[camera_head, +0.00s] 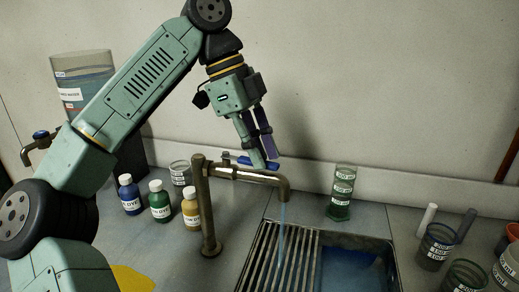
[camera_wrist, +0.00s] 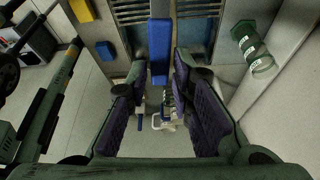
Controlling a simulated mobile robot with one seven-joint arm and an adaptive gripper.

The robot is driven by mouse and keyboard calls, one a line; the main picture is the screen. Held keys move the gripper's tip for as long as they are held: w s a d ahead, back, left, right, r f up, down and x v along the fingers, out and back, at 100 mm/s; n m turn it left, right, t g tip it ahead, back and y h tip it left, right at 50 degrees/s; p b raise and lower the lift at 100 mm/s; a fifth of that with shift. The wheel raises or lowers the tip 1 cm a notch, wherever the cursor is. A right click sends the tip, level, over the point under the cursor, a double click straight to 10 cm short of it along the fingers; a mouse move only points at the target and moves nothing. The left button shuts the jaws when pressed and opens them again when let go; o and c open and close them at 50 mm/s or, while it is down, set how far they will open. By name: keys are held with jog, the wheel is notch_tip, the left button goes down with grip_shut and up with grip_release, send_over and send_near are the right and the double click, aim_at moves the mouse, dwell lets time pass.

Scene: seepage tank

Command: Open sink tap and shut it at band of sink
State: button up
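The brass sink tap (camera_head: 205,205) stands behind the sink, with its spout bent over the basin. A thin stream of water (camera_head: 282,225) falls from the spout. The tap's blue lever (camera_head: 243,161) is partly hidden by my fingers. It also shows in the wrist view (camera_wrist: 160,48). The sink (camera_head: 390,262) holds bluish water in its right part; I cannot make out a band on its wall. My gripper (camera_head: 263,158) is at the lever, pointing down. In the wrist view my gripper (camera_wrist: 160,78) has its purple pads apart, with the lever between or just beyond the fingertips.
Blue (camera_head: 129,196), green (camera_head: 159,203) and yellow (camera_head: 191,209) dye bottles stand left of the tap. Several beakers (camera_head: 437,249) crowd the right. A slatted rack (camera_head: 275,262) covers the sink's left part.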

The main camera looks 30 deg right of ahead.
grip_shut()
